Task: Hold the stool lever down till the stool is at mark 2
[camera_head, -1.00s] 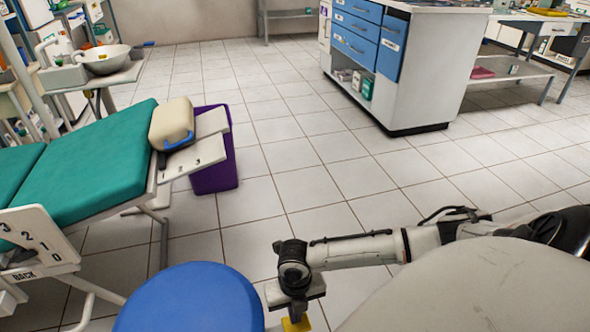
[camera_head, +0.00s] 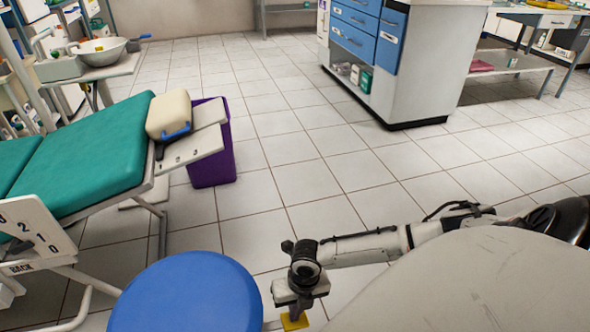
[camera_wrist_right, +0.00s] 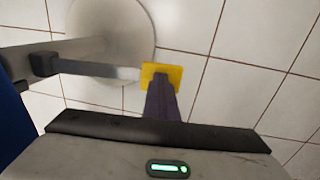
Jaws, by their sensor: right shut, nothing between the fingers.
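The stool's round blue seat (camera_head: 186,296) is at the bottom of the head view, cut off by the lower edge. Its lever ends in a yellow pad (camera_head: 294,321), just right of the seat. In the wrist view the grey lever arm (camera_wrist_right: 100,70) runs from the stool's column to the yellow pad (camera_wrist_right: 168,70). My right gripper (camera_head: 292,307) is shut and empty, with its fingertips (camera_wrist_right: 160,92) at the pad, seemingly touching it. The stool's height marks are not visible. My left gripper is out of view.
A purple bin (camera_head: 213,165) is behind the chair's end. A white cabinet with blue drawers (camera_head: 420,75) stands at the back right. The tiled floor between is clear.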

